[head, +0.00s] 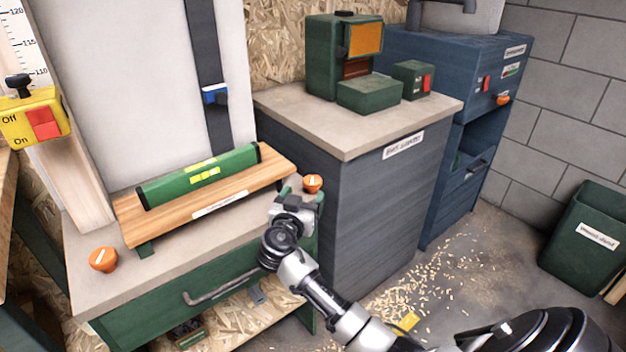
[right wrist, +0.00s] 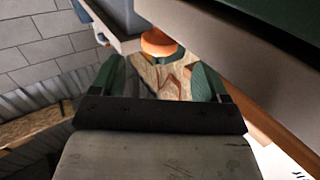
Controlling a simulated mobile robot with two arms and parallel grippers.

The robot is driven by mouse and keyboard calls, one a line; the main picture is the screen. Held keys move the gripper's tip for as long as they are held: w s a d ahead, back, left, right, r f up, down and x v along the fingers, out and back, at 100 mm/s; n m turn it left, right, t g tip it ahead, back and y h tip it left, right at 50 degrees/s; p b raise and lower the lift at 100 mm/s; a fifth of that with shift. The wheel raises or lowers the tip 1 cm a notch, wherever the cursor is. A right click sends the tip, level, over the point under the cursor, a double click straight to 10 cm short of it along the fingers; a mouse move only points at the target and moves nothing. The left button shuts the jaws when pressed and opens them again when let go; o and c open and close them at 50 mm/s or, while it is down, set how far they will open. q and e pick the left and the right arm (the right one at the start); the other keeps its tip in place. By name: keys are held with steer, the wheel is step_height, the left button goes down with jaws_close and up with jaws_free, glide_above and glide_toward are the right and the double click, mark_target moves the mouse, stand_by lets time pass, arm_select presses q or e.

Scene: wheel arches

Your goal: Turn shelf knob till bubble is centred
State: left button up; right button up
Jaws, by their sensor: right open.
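A green spirit level (head: 200,177) with yellow vials lies along a wooden shelf (head: 135,224) above the bench; the bubble is too small to make out. One orange knob (head: 313,183) is at the shelf's right end, and another orange knob (head: 103,259) is at the bench's front left. My right gripper (head: 303,194) is open, close by the right knob. In the right wrist view, an orange knob (right wrist: 158,43) shows just beyond and between the open green fingers (right wrist: 160,73); contact cannot be told. My left gripper is out of view.
A grey cabinet (head: 368,215) stands right of the bench, with a green machine (head: 330,62) on top. A drawer handle (head: 220,288) juts out below my right gripper. Wood shavings and a green bin (head: 590,240) are on the floor at right.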

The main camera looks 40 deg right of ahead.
mark_target(309, 187)
steer(key=x, duration=0.7)
steer(key=shift+d+f, duration=0.1)
steer(key=c, duration=0.9)
